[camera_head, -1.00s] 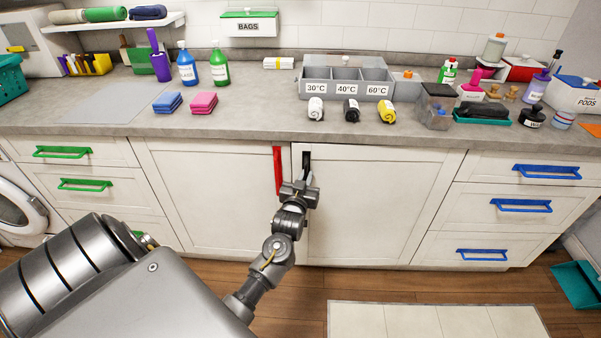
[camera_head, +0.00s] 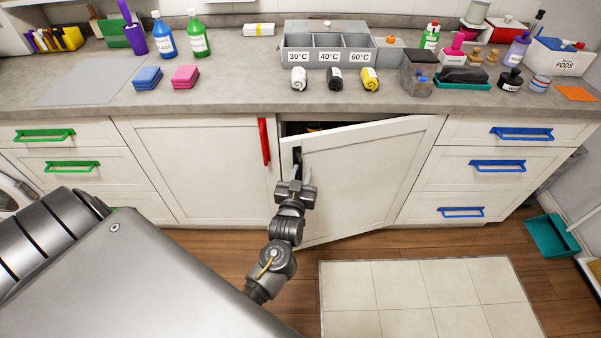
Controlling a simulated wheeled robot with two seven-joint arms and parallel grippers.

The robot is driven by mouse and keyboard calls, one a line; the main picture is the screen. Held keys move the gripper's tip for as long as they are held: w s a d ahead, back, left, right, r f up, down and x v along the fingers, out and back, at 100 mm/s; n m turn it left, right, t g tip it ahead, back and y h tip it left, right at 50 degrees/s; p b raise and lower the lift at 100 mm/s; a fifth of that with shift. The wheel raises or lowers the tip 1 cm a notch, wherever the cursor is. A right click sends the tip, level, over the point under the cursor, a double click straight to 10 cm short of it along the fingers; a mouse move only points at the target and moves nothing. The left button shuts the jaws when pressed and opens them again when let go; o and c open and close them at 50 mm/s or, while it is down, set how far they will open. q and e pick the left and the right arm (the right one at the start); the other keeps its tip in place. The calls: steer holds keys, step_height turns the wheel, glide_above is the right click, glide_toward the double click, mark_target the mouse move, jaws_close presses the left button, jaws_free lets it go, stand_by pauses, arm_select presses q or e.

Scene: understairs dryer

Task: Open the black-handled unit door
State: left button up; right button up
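The black-handled unit door (camera_head: 365,175) is a white cabinet front in the middle of the counter. It stands partly open, its left edge swung out towards me and its right edge at the hinge side. Its black handle (camera_head: 297,156) is upright near the door's left edge; the lower part is hidden by my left gripper. My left gripper (camera_head: 298,172) is at the handle, with its fingers closed around the lower part. A dark gap (camera_head: 310,128) shows above the door's top edge. My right gripper is not in view.
The red-handled door (camera_head: 200,165) beside it is shut, its red handle (camera_head: 264,142) close to the open edge. Green-handled drawers (camera_head: 60,150) and blue-handled drawers (camera_head: 480,165) flank the doors. A pale tiled mat (camera_head: 420,300) lies on the clear floor in front.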

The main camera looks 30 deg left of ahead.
arm_select(q)
steer(key=shift+s, duration=0.1)
steer(key=v, duration=0.7)
steer(key=shift+s, duration=0.2)
steer(key=shift+d, duration=0.1)
